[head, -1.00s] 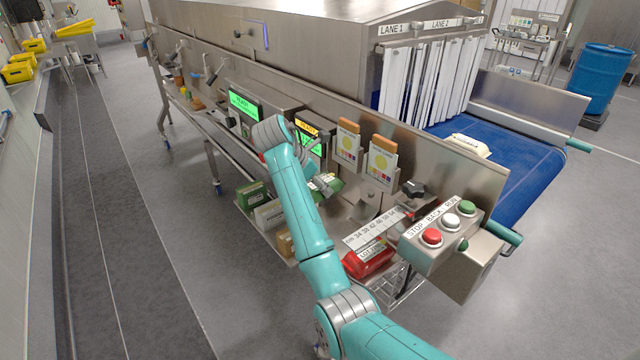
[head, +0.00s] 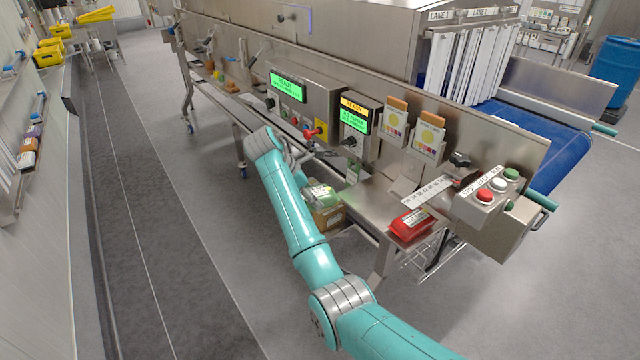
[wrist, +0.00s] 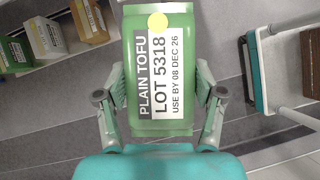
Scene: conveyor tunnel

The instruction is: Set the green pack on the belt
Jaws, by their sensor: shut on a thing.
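In the head view the green pack (head: 320,195) shows beside my forearm, partly hidden, low in front of the steel machine; the fingers are not clear there. The blue belt (head: 545,130) lies at the back right, beyond the steel side guard and outside the strip curtain. The part of it that shows is bare.
A red pack (head: 410,226) sits on the steel ledge beside the STOP, BACK and RUN button box (head: 492,200). The side guard (head: 480,140) stands between my arm and the belt. Small packs (wrist: 50,38) sit on a shelf. The floor at left is clear.

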